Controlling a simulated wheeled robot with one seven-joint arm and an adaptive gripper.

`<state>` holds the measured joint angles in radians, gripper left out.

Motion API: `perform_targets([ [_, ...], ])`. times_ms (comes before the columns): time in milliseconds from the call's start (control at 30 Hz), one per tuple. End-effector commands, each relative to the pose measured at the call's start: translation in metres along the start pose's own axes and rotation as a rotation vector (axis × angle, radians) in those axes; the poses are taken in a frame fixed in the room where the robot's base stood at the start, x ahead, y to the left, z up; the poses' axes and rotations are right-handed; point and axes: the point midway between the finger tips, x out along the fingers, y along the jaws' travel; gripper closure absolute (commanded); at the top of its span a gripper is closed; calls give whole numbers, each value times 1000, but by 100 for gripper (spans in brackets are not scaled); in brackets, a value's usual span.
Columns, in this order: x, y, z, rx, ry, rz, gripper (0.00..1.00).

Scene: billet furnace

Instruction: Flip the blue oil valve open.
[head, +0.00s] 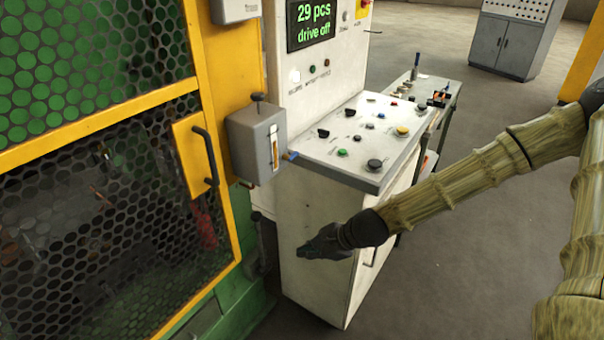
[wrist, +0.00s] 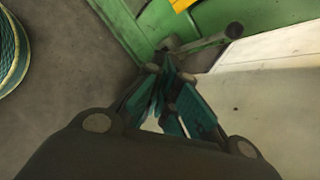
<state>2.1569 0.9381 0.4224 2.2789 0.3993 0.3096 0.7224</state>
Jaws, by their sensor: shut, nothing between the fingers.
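The blue oil valve (head: 291,155) is a small blue lever at the lower right of a grey oiler box (head: 250,145). The box has an amber sight glass and is fixed to the yellow machine frame, beside the control console. My gripper (head: 306,252) is well below the valve, in front of the console's white side panel. Its teal fingers are shut and empty, and they also show in the wrist view (wrist: 166,72). The valve does not show in the wrist view.
The white control console (head: 315,235) carries several buttons. A yellow door with a black handle (head: 207,157) is left of the oiler. A grey rod with a round knob (wrist: 233,30) lies beyond my fingers in the wrist view. Open floor (head: 455,240) lies to the right.

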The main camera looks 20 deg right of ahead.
Motion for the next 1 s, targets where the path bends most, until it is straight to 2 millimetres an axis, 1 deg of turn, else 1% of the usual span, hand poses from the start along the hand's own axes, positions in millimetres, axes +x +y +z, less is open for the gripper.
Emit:
perform_targets([
  [33, -3, -16, 0, 55, -31, -33, 100],
  [167, -22, -54, 8, 203, -116, -100, 100],
  [300, -49, -94, 14, 356, -220, -164, 100],
  [400, -70, -120, 17, 451, -295, -202, 100],
  [500, -90, -139, 19, 529, -362, -230, 100],
  [600, -105, -153, 20, 583, -412, -248, 100],
  [700, -116, -162, 20, 615, -442, -259, 100],
  [833, -120, -165, 20, 632, -457, -262, 100],
  [1000, -121, -165, 21, 632, -457, -262, 100],
])
